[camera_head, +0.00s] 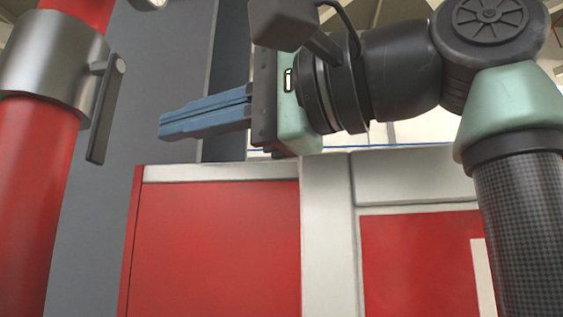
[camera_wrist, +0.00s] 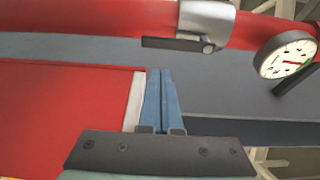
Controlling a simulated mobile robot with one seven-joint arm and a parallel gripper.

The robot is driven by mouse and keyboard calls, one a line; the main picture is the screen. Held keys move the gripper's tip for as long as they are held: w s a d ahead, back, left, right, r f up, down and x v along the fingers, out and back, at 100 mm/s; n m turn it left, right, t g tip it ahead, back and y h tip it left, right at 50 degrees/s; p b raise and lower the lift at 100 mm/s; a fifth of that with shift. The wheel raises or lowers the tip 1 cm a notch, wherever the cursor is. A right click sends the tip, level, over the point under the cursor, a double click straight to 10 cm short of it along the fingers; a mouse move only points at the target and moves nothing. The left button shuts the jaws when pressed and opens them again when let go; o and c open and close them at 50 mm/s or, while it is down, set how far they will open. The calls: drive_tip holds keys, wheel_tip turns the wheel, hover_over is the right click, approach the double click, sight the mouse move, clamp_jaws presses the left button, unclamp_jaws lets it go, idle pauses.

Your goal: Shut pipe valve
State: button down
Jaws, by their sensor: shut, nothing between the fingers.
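A red pipe (camera_head: 32,180) runs up the left of the head view. It carries a silver valve collar (camera_head: 50,62) with a dark lever handle (camera_head: 103,110) that hangs roughly along the pipe. In the wrist view the pipe (camera_wrist: 90,20) crosses the top, with the collar (camera_wrist: 205,22) and the handle (camera_wrist: 172,44) lying along the pipe. My gripper (camera_head: 162,127) has its blue fingers closed together and empty. It is to the right of the handle in the head view, with a gap between. The fingertips (camera_wrist: 160,72) point toward the handle in the wrist view, apart from it.
A round gauge (camera_wrist: 288,55) sits beside the pipe in the wrist view. A grey panel (camera_head: 105,210) stands behind the pipe. A red and white cabinet (camera_head: 215,245) lies below my gripper. The space between fingertips and handle looks clear.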

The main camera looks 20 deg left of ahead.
sight(107, 106)
drive_tip(key=a+p, duration=0.2)
drive_tip(key=a, duration=0.5)
drive_tip(key=shift+w+a+p, duration=0.15)
drive_tip(key=shift+w+p, duration=0.2)
